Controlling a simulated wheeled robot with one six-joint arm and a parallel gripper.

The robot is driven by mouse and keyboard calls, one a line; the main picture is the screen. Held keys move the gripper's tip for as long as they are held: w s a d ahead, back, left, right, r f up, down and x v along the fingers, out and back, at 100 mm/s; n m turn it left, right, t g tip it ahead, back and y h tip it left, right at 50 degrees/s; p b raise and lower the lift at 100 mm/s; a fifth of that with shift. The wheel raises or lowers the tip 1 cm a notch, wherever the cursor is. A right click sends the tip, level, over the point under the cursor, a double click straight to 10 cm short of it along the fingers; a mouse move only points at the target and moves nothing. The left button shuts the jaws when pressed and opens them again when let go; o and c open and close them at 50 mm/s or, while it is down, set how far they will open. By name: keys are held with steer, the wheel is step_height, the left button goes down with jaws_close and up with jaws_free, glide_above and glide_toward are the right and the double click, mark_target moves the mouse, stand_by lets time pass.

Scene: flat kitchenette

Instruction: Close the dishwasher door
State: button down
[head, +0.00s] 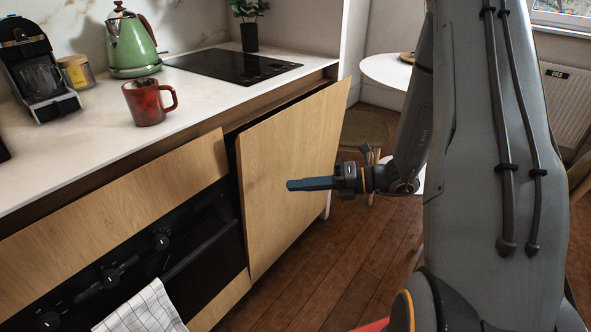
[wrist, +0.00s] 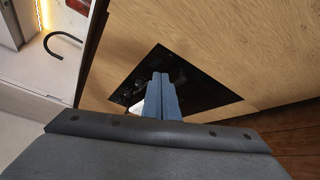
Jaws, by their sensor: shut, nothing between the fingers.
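The dishwasher door (head: 285,170) is a light wood panel under the counter. It stands partly open, tilted out at the top, with a dark gap between its upper edge and the counter. My gripper (head: 290,185) is in front of the door's outer face, with its blue fingers shut and empty, pointing left. I cannot tell whether the fingertips touch the door. In the wrist view the shut fingers (wrist: 161,76) appear against light wood and a dark area. The dishwasher's inside is hidden.
The counter holds a red mug (head: 148,101), a green kettle (head: 131,45), a coffee machine (head: 38,70) and a black hob (head: 232,66). A stool (head: 364,128) and a round white table (head: 385,70) stand behind.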

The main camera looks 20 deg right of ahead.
mark_target(288, 153)
steer(key=w+d+f+m+t+h+b, duration=0.2)
steer(key=w+d+f+m+t, duration=0.1)
steer(key=w+d+m+t, duration=0.25)
steer(key=w+d+f+m+t+h+b, duration=0.1)
steer(key=w+d+f+m+t, duration=0.2)
steer(key=d+m, duration=0.4)
steer(key=shift+n+t, duration=0.25)
steer(key=shift+n, duration=0.3)
steer(key=x, duration=1.3)
steer(key=shift+d, duration=0.1)
